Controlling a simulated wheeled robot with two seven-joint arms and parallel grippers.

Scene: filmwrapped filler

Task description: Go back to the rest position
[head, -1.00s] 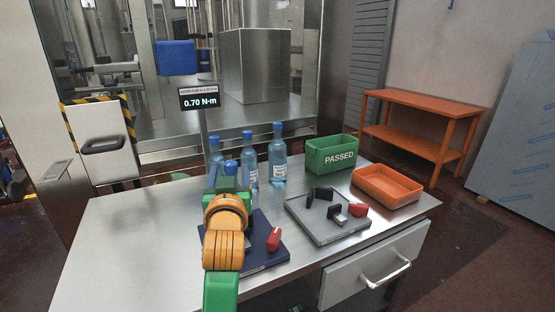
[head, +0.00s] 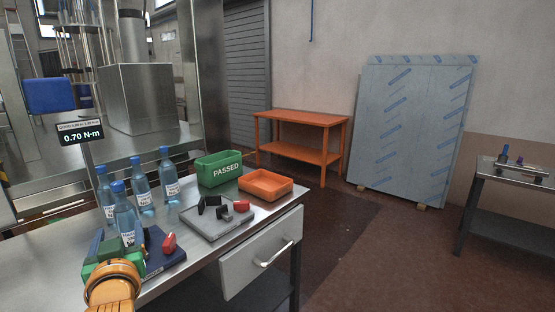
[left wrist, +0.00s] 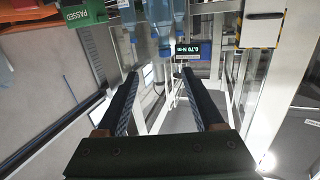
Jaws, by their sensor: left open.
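My left gripper (head: 104,243) is at the lower left of the head view, over the near left part of the metal table (head: 190,262). In the left wrist view, its two dark fingers (left wrist: 161,88) are spread with nothing between them. Several blue-capped bottles stand upright on the table beyond it. The nearest bottle (head: 125,215) is close behind the gripper in the picture; I cannot tell whether they touch. My right gripper is in neither view.
A display (head: 80,132) reads 0.70 N·m. A dark blue plate (head: 165,258) carries a red clip. A grey tray (head: 213,229) holds dark and red pieces. Behind are a green PASSED bin (head: 219,170) and an orange bin (head: 265,184). Open floor (head: 385,255) lies right.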

